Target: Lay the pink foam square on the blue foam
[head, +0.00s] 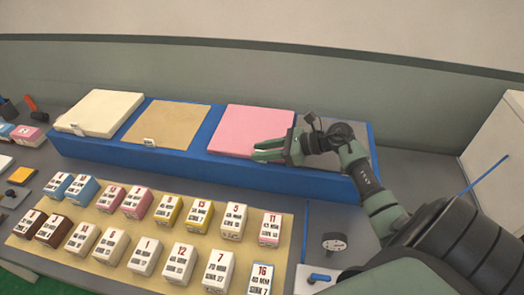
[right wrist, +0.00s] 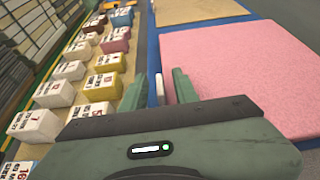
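The pink foam square (head: 252,128) lies flat on top of the long blue foam block (head: 195,170), right of a tan square. It also shows large at the right of the right wrist view (right wrist: 240,80). My left gripper is out of view.
A tan square (head: 165,122) and a thick cream square (head: 100,110) lie further left on the block. A greyish square (head: 350,130) is partly behind my right arm. Several numbered small blocks stand on a tan board (head: 190,262) in front. A wall rises behind.

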